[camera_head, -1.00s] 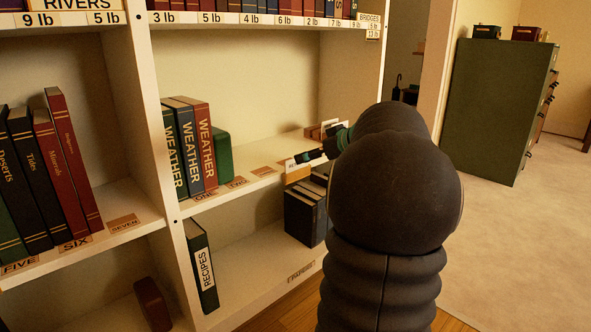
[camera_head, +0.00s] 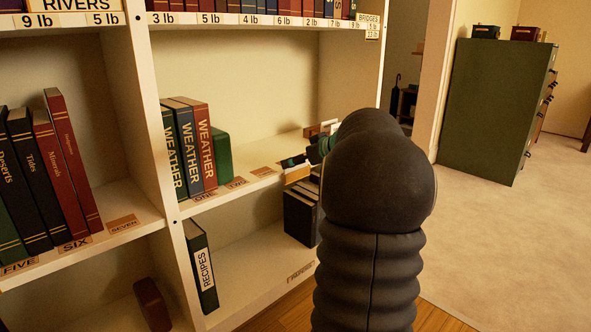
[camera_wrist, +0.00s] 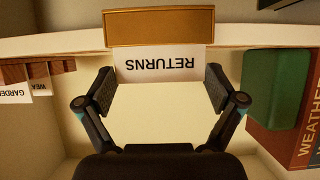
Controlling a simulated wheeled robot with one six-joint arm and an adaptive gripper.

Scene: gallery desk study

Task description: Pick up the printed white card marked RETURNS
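The white card (camera_wrist: 161,64) reads RETURNS, upside down in the wrist view. It stands against a wooden holder (camera_wrist: 160,27) at the shelf's front edge. In the head view the holder (camera_head: 297,175) shows as a tan block, with a pale edge of card (camera_head: 304,171) above it. My gripper (camera_wrist: 161,74) is open, with one finger on each side of the card, close to its side edges. Whether the fingers touch it I cannot tell. In the head view my gripper (camera_head: 295,162) is just above the holder, partly hidden by my arm.
Several WEATHER books (camera_head: 189,147) and a green block (camera_head: 222,157) stand on the same shelf. Dark books (camera_head: 300,217) stand below. A green cabinet (camera_head: 493,108) is at the right; the floor there is clear.

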